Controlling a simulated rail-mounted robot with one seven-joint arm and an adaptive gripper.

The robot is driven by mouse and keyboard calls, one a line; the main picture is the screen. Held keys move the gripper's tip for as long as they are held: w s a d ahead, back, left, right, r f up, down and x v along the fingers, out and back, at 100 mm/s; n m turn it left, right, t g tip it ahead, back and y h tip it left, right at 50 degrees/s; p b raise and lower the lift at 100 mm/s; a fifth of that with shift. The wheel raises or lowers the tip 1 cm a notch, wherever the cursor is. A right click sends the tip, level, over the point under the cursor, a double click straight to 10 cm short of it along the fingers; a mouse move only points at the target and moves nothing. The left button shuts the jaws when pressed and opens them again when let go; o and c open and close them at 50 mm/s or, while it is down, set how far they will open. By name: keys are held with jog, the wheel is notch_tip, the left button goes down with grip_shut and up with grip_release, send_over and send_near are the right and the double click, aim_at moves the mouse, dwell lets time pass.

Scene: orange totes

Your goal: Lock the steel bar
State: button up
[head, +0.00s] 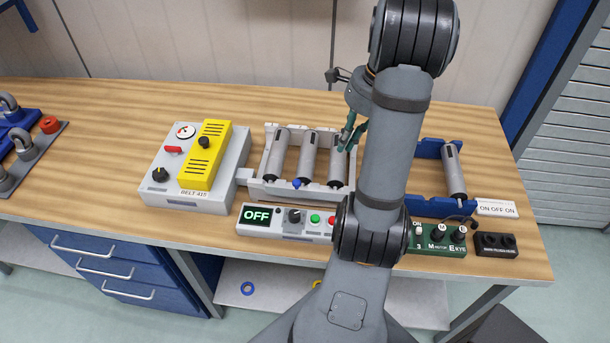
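Several steel cylinders lie in a white rack (257,190) at the middle of the bench: a left one (276,153), a middle one (308,158) and a right one (338,165). I cannot tell which part is the steel bar. A small blue knob (297,183) shows at the rack's front edge. My gripper (347,143) points down at the upper end of the right cylinder. My arm partly hides it, and I cannot tell whether its fingers are open or touch the cylinder.
A grey box with a yellow cover (207,155) stands left of the rack. A control panel reading OFF (257,215) stands in front. A blue rack (430,149) with another cylinder (454,170) and a green switch box (440,239) are at right. My arm hides part of the bench.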

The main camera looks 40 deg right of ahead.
jog(key=shift+s+a+r+m+y, duration=0.1)
jog(key=shift+a+m+y, duration=0.2)
jog(key=shift+a+m, duration=0.4)
grip_shut()
jog(key=shift+s+a+m, duration=0.1)
jog(key=shift+a+m, duration=0.15)
jog(key=shift+m, duration=0.45)
send_over(311, 186)
jog(key=s+d, duration=0.3)
notch_tip(311, 186, down, 10)
jog(key=shift+w+r, duration=0.1)
jog(key=shift+w, duration=0.05)
jog(key=shift+w+a+p, duration=0.3)
jog(key=shift+w+a, duration=0.75)
jog(key=shift+a, duration=0.15)
jog(key=shift+w+a+f, duration=0.2)
jog(key=shift+a+f, duration=0.05)
